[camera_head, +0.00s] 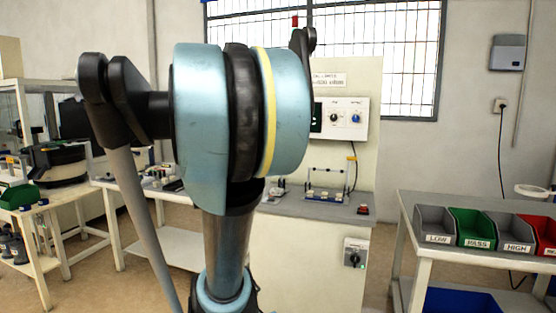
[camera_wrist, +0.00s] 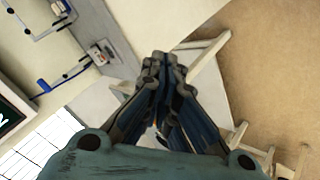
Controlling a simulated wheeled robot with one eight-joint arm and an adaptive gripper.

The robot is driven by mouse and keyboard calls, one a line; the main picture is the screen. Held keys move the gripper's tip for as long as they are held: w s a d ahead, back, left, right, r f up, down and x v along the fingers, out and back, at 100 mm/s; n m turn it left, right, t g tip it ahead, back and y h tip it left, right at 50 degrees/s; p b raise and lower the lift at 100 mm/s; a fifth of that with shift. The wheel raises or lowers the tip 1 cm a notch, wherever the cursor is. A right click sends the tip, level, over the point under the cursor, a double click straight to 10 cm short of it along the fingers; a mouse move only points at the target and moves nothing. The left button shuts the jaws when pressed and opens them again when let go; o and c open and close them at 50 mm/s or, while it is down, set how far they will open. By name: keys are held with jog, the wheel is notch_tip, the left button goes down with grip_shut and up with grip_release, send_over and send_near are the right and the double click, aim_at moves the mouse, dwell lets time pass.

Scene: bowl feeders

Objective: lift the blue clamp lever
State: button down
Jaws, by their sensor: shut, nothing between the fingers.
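A small blue lever-like part (camera_wrist: 43,85) on a thin bar shows at the left of the wrist view, beside the grey worktop. I take it for the blue clamp lever, but it is too small to be sure. In the head view, a small fixture (camera_head: 325,196) with uprights and coloured parts stands on the worktop of the test station; its lever cannot be made out clearly. My gripper (camera_wrist: 161,62) is shut and empty in the wrist view, with its fingertips to the right of the blue part and apart from it. My arm hides the gripper in the head view.
A control panel (camera_head: 338,118) with knobs stands above the station worktop (camera_head: 328,211). A red button (camera_head: 363,209) is at its right end. On the right, a table (camera_head: 470,257) carries labelled bins, including a green one (camera_head: 473,228). Open floor lies between the station and this table.

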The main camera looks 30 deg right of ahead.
jog(key=w+d+r+n+t+h, duration=0.1)
jog(key=w+d+r+h, duration=0.1)
jog(key=w+d+r, duration=0.4)
jog(key=w+d+r+n+t+h, duration=0.25)
jog(key=w+d, duration=0.25)
jog(key=d, duration=0.3)
jog(key=w+d+r+n+t+h, duration=0.1)
jog(key=w+d+n, duration=0.1)
jog(key=w+d, duration=0.6)
jog(key=w+d+r+n+t+h, duration=0.1)
jog(key=w+d+r+n, duration=0.1)
jog(key=w+d, duration=0.5)
jog(key=d, duration=0.4)
jog(key=shift+w, duration=0.4)
jog(key=shift+d, duration=0.15)
jog(key=w+d, duration=0.1)
jog(key=w+d+r, duration=0.1)
jog(key=w+d, duration=0.1)
jog(key=d, duration=0.1)
jog(key=shift+w+r, duration=0.25)
jog(key=shift+w, duration=0.05)
jog(key=s+a+r, duration=0.5)
jog(key=s+a, duration=0.3)
jog(key=a, duration=0.2)
jog(key=shift+s, duration=0.15)
